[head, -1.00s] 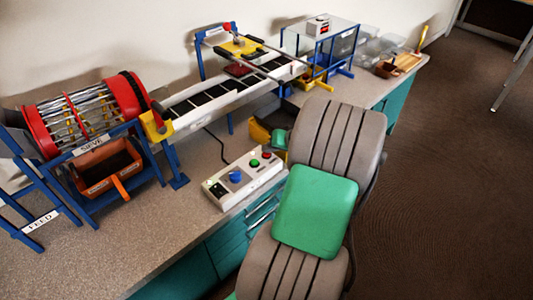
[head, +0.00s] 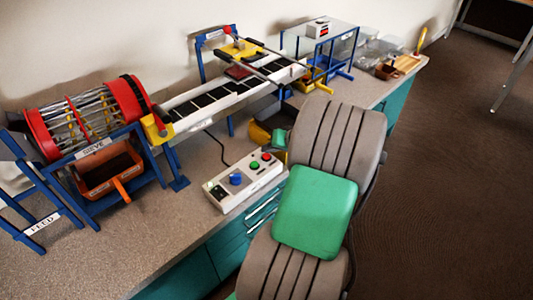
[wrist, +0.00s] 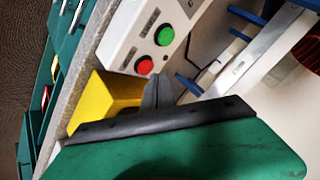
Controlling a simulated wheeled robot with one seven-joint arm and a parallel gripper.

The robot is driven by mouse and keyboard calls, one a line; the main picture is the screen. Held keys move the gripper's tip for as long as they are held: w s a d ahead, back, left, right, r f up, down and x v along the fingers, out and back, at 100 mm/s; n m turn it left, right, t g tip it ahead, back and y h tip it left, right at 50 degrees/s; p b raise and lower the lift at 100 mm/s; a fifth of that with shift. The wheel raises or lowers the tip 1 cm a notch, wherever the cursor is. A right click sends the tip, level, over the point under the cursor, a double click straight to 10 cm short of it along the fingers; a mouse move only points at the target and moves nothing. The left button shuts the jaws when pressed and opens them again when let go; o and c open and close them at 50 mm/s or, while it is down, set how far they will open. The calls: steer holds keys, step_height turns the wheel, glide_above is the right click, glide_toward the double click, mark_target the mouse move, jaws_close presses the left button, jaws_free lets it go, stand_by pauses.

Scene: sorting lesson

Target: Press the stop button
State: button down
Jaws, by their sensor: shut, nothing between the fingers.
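The control box (head: 222,198) is pale and lies on the bench near its front edge. It carries a red button (head: 267,157), a green button (head: 254,165) and a blue knob (head: 236,179). The wrist view shows the red button (wrist: 145,66) and green button (wrist: 164,36) close up. No lettering on the buttons is readable. My gripper (wrist: 157,88) is shut and empty, its dark fingertips just short of the red button in the wrist picture; the exact gap cannot be told. In the head view my arm hides most of the gripper.
A yellow bin (wrist: 103,98) is close beside my fingers. Behind the box are a conveyor belt (head: 205,100) and a red sieve drum (head: 87,115) over an orange drawer (head: 102,188). A clear-topped blue stand (head: 322,45) is farther back. Bare bench lies left of the box.

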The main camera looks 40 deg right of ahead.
mark_target(269, 157)
steer(key=shift+r, duration=0.15)
step_height(269, 157, up, 5)
steer(key=p, duration=0.3)
steer(key=shift+p, duration=0.4)
stand_by(0.5)
